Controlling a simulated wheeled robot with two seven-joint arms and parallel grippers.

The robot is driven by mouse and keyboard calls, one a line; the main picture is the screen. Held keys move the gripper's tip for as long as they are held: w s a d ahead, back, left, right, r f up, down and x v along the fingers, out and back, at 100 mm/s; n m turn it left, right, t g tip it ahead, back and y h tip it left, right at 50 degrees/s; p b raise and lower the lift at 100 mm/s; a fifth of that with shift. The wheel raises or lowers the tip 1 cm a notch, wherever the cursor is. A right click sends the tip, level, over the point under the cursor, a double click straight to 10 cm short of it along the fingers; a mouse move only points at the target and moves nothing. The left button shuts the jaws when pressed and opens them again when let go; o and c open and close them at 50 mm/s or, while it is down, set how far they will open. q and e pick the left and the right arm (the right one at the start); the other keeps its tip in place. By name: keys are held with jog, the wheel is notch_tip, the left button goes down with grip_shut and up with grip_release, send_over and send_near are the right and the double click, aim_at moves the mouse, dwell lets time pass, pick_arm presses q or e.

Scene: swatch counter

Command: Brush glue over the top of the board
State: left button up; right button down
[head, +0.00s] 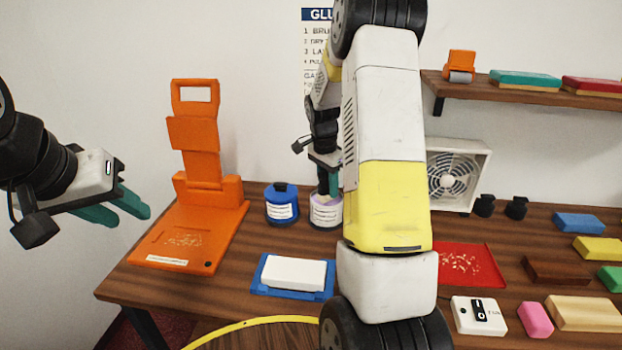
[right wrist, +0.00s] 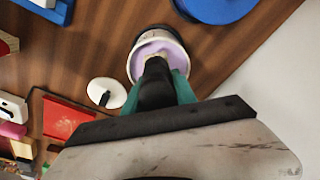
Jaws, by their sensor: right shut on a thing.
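The board, a white slab (head: 294,272), lies flat in a blue tray (head: 262,287) at the front of the counter. A white pot (head: 325,218) of pale purple glue stands open behind it; the glue (right wrist: 165,46) shows in the right wrist view. My right gripper (head: 328,184) is over the pot, its green fingers shut on the dark handle of a brush (right wrist: 156,85). The brush's pale lower end is inside the pot's mouth; how deep its tip sits is hidden. My left gripper (head: 118,207) is open and empty, left of the counter.
A blue jar (head: 281,204) with a dark lid stands just left of the pot. An orange stand (head: 196,218) fills the left. A fan (head: 458,175), red tray (head: 490,262), switch box (head: 479,315) and coloured blocks are right. My right arm hides the counter's middle.

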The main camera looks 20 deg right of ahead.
jog(key=shift+f, duration=0.55)
dwell(1.3)
jog(key=shift+r, duration=3.55)
